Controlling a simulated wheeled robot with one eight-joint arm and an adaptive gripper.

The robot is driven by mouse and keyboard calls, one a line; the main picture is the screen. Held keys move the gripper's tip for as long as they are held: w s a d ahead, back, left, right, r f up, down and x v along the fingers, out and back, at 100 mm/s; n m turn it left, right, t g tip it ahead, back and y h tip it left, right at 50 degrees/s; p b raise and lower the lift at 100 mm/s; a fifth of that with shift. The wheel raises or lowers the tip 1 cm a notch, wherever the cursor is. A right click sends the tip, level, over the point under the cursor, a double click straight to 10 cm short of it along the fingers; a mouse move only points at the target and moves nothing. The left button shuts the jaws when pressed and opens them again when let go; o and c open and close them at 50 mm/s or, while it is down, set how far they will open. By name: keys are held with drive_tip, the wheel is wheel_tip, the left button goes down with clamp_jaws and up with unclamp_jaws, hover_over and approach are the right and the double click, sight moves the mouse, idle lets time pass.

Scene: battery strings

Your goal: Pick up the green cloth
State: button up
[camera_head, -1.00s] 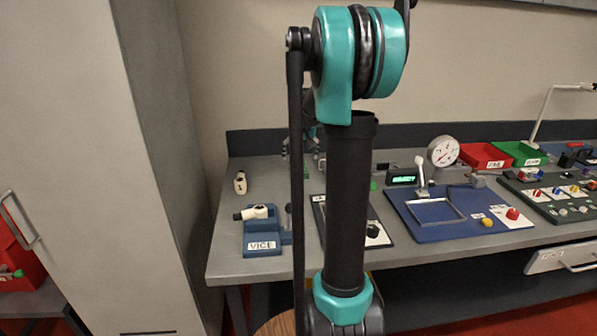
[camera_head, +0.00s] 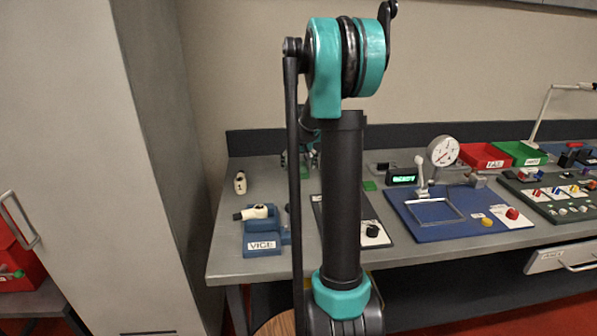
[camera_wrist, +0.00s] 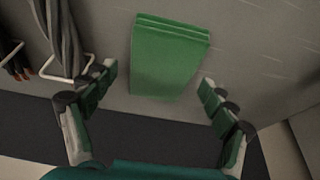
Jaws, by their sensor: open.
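The green cloth (camera_wrist: 168,60) lies folded flat on the grey bench in the wrist view, with layered edges at its top. My gripper (camera_wrist: 157,78) is open, its fingers to the left and right of the cloth in the picture. The fingers appear apart from it, and their height above the bench is hard to tell. My arm hides most of that area, and the gripper's fingers are not clear there.
In the head view, a blue vice (camera_head: 265,232) is on the left of the bench, and a blue gauge board (camera_head: 440,222) is to the right. A dark backboard (camera_head: 258,142) runs behind.

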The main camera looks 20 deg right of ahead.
sight(298, 168)
drive_tip(key=shift+f, duration=0.25)
idle(0.4)
drive_tip(key=c, duration=1.2)
drive_tip(key=shift+r, duration=0.1)
wheel_tip(298, 168, up, 20)
drive_tip(key=shift+r, duration=0.2)
drive_tip(key=o, duration=0.4)
drive_tip(key=shift+c, duration=1.4)
drive_tip(key=shift+a+f, duration=0.1)
